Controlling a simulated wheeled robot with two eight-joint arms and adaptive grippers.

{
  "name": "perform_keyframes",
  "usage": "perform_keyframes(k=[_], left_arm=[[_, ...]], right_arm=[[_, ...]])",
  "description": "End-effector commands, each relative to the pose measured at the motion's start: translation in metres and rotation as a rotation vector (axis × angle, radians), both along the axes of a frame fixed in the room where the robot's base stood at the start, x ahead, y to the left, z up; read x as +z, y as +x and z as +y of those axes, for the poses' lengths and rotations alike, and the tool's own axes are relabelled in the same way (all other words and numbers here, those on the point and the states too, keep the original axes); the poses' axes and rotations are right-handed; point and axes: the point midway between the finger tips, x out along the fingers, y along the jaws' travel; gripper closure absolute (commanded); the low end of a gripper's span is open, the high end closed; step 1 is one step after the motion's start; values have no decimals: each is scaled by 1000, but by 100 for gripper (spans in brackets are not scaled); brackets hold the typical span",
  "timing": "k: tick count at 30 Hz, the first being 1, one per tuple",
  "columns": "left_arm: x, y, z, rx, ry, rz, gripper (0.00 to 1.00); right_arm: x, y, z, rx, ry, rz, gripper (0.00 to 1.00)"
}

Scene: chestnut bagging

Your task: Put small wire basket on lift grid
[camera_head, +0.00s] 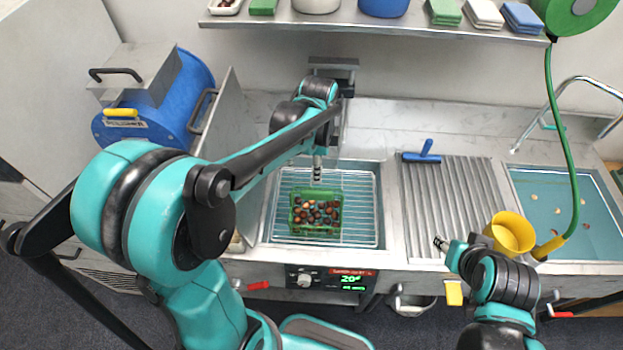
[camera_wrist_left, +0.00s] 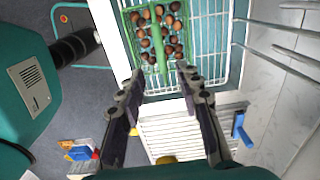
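The small green wire basket (camera_head: 296,226) holds several brown chestnuts and appears to rest on the lift grid (camera_head: 362,210), a white wire rack in the sunken bath. In the left wrist view the basket (camera_wrist_left: 162,60) lies just beyond my fingertips, with its green handle bar in line with the gap between them.
The ribbed metal board (camera_head: 448,200) with a blue-handled scraper (camera_head: 424,155) is right of the bath. A water basin (camera_head: 565,210) lies further right, with a green hose (camera_head: 562,120) above it. A blue drum (camera_head: 160,110) stands left. A shelf (camera_head: 370,22) crosses the back.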

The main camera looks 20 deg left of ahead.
Motion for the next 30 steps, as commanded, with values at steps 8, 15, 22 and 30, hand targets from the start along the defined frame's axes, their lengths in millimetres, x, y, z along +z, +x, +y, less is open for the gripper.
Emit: perform_keyframes(k=[8,15,22,30], left_arm=[[40,-54,3,445,-58,-214,65],[52,-105,6,922,-231,-421,65],[49,-127,7,1172,-375,-512,65],[48,-129,7,1213,-400,-523,65]], right_arm=[[0,0,0,0,0,0,60],[0,0,0,0,0,0,60],[0,0,0,0,0,0,60],[0,0,0,0,0,0,60]])
